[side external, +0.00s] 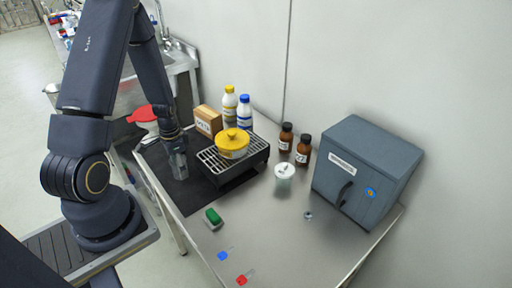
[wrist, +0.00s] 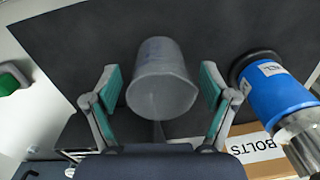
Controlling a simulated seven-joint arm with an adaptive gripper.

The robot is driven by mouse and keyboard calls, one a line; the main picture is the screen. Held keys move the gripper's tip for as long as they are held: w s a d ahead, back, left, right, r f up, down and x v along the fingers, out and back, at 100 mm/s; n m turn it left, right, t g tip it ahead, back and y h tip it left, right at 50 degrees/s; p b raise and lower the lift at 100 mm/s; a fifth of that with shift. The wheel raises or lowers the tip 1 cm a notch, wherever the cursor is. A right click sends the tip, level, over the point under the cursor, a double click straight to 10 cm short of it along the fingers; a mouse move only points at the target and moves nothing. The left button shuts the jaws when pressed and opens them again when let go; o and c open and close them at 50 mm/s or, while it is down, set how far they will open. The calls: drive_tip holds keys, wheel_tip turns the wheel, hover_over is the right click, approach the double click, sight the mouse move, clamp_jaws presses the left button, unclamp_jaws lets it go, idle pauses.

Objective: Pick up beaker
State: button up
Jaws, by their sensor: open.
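The grey, translucent beaker (wrist: 162,90) stands on a black mat, between the two teal-padded fingers of my gripper (wrist: 160,72) in the wrist view. Gaps show between each pad and the beaker's sides, so the fingers look apart from it. In the side external view the beaker (side external: 179,167) is a small grey shape on the mat, directly below my gripper (side external: 176,150). The gripper is open. The finger tips are hard to make out in the side external view.
A cardboard box (side external: 208,121) and bottles are behind. A grey cabinet (side external: 362,170) stands at right. A blue cylinder (wrist: 279,98) shows beside the gripper.

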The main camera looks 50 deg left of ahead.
drive_tip(key=shift+f, duration=0.65)
drive_tip(key=c, duration=1.3)
drive_tip(key=shift+o, duration=0.2)
drive_tip(key=shift+r, duration=0.1)
